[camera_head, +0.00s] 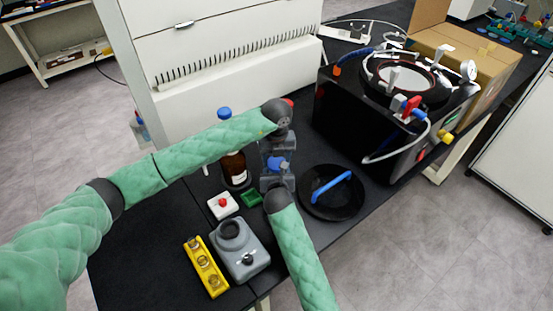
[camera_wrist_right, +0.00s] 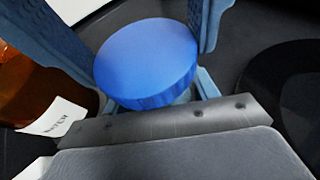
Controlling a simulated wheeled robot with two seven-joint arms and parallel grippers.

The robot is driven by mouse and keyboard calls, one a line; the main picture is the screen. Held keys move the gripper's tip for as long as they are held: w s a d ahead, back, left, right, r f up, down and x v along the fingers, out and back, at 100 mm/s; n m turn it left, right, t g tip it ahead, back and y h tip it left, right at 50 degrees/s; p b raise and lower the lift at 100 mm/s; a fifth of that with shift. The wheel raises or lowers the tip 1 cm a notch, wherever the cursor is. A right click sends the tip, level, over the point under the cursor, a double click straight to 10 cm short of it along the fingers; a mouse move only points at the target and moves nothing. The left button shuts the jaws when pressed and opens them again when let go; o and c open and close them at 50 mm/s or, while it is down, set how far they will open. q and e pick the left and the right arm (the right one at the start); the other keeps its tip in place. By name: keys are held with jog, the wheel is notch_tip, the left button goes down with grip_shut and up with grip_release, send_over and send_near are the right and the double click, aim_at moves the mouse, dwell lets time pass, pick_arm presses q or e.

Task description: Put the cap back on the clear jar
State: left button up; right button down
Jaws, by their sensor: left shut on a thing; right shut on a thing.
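The blue cap (camera_head: 277,163) is in the middle of the head view and large in the right wrist view (camera_wrist_right: 148,62). My left gripper (camera_head: 278,157) reaches down from above, one finger on each side of the cap, and is shut on it. My right gripper (camera_head: 276,183) comes in from the front, below the cap, and is shut on the clear jar. The jar is mostly hidden by the cap and grippers; a sliver of it shows under the cap in the right wrist view (camera_wrist_right: 184,97). I cannot tell whether the cap touches the rim.
A brown bottle (camera_head: 234,168) stands just left of the jar. A black round plate with a blue handle (camera_head: 331,187) lies close on the right. A red-button box (camera_head: 222,205), a green dish (camera_head: 252,198) and a grey device (camera_head: 240,252) are at the front left. The black dryer (camera_head: 365,125) stands behind right.

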pick_arm(q)
jog(key=shift+m, duration=0.5)
jog(key=o, duration=1.1)
jog(key=shift+r, duration=2.25)
jog(key=shift+c, duration=0.4)
jog(key=shift+r+n, duration=1.1)
jog(key=shift+r, duration=0.55)
